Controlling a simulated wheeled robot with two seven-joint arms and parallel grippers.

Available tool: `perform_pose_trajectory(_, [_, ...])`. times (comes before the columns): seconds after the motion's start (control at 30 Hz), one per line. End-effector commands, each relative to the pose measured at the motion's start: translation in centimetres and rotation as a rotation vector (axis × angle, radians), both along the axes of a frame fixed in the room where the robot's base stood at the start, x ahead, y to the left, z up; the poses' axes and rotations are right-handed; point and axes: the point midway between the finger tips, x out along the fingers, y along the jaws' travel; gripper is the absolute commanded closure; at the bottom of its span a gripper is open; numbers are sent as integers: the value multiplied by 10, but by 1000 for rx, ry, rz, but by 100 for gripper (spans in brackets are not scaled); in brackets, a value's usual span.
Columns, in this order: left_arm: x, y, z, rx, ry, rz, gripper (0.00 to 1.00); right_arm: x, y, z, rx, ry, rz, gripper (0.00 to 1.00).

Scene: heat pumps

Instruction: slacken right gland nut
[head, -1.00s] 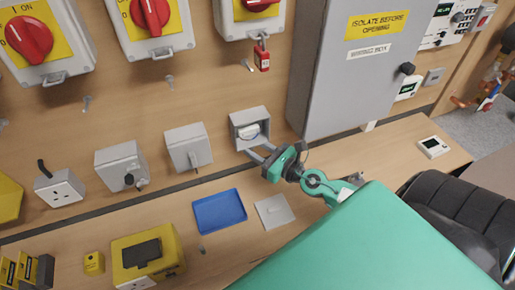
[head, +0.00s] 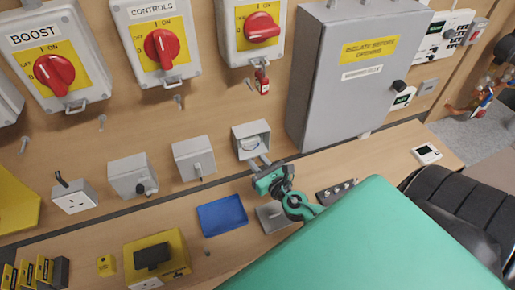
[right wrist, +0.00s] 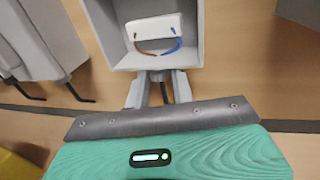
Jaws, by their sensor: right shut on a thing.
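The open grey junction box (head: 237,142) is on the wooden wall, and in the right wrist view its open front (right wrist: 197,40) shows a white terminal block (right wrist: 154,27) with brown and blue wires. A grey gland nut (right wrist: 160,75) sits under the box's bottom wall, with a black cable (right wrist: 164,93) hanging below it. My right gripper (head: 259,161) is just under the box. In the wrist view its two fingers (right wrist: 160,82) stand on either side of the gland nut and are shut on it; the fingers partly hide the nut. My left gripper is not in view.
Two closed grey boxes (head: 194,158) with cables hang left of the open box. A large grey cabinet (head: 340,85) stands to the right. A blue tray (head: 222,215) and a grey square plate (head: 272,218) lie on the bench below.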

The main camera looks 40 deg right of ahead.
Motion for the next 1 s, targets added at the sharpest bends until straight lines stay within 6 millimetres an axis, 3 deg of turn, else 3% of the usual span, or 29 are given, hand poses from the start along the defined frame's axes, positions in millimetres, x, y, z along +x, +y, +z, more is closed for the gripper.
perform_pose_trajectory(0.03, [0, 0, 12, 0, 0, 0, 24, 0, 3, 6, 7, 1, -41, 99])
perform_pose_trajectory(0.1, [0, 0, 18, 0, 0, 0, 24, 0, 4, 5, 7, 0, -101, 99])
perform_pose_trajectory(0.3, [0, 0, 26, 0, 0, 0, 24, 2, 9, 2, 6, 0, -287, 99])
perform_pose_trajectory(0.7, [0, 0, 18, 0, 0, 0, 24, 6, 16, -1, 4, -1, -621, 99])
perform_pose_trajectory(1.0, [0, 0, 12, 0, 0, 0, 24, 8, 18, 0, 0, -2, -762, 99])
